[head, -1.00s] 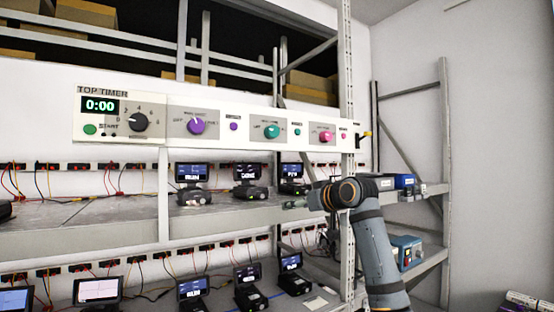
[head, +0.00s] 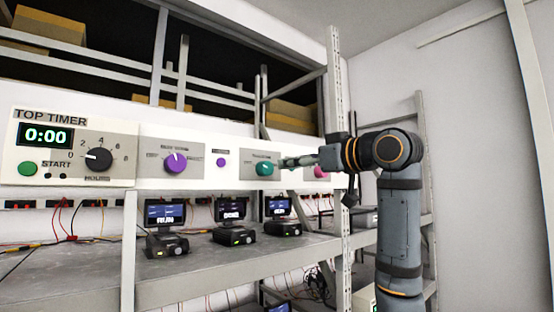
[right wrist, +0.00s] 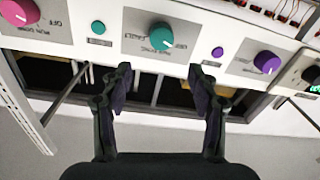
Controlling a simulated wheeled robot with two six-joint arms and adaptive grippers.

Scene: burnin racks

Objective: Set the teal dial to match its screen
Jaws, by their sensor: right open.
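The teal dial (head: 264,168) is a round knob on the white panel, between a purple dial and a pink dial. It also shows near the top middle of the right wrist view (right wrist: 160,36), with a white pointer mark. My right gripper (head: 290,162) is just right of the teal dial in the head view. In the right wrist view its two fingers (right wrist: 163,82) are spread, with the dial beyond the tips and nothing between them. Under the panel, a small screen (head: 232,208) shows text too small to read surely. My left gripper is out of view.
A purple dial (head: 176,161) and a timer with a black dial (head: 98,158) are to the left. A pink dial (head: 321,172) is partly behind my right arm. More small screens (head: 165,214) stand on the shelf below. A grey rack post (head: 335,90) rises beside my arm.

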